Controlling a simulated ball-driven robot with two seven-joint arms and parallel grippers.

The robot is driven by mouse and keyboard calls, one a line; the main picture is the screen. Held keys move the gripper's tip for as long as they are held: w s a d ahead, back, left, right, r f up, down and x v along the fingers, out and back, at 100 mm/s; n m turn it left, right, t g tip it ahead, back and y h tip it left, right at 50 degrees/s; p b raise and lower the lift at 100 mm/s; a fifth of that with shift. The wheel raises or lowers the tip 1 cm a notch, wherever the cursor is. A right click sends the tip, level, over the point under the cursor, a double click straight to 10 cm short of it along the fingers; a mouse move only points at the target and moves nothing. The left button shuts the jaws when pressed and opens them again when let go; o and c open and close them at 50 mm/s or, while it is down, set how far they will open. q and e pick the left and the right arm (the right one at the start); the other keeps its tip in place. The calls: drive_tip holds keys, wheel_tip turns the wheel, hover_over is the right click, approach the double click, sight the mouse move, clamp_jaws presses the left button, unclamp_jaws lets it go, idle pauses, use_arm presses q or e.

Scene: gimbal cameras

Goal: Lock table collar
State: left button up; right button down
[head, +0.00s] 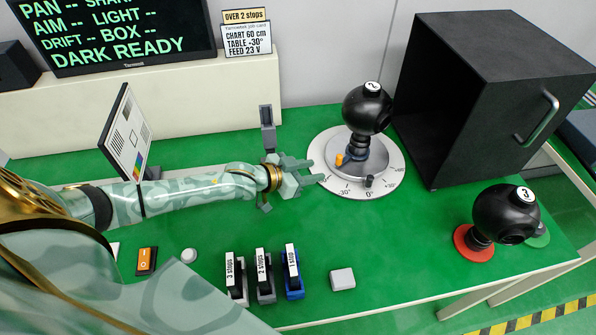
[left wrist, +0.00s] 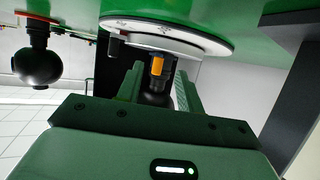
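The round table (head: 357,190) has a white scale ring with degree marks and a grey disc (head: 375,158) in its middle. A black ball camera marked 2 (head: 367,108) stands on it. A small orange piece (head: 339,159) sits at the left of the post, and a dark knob (head: 369,181) is at the ring's front. I cannot tell which part is the collar. My left gripper (head: 313,172) is open just left of the ring. In the left wrist view, upside down, the orange piece (left wrist: 157,66) shows between its spread fingers (left wrist: 158,92), apparently beyond the tips. My right gripper is out of view.
A dark box with a handle (head: 490,95) stands close at the right of the round table. Ball camera 3 (head: 500,215) is at the right front. Several labelled stop blocks (head: 263,278) line the front edge. A test chart (head: 125,130) stands behind my left arm.

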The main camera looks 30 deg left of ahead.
use_arm(q)
drive_tip(key=shift+s+a, duration=0.45)
drive_tip(key=shift+s, duration=0.4)
drive_tip(key=shift+s+a, duration=0.45)
drive_tip(key=shift+s, duration=0.35)
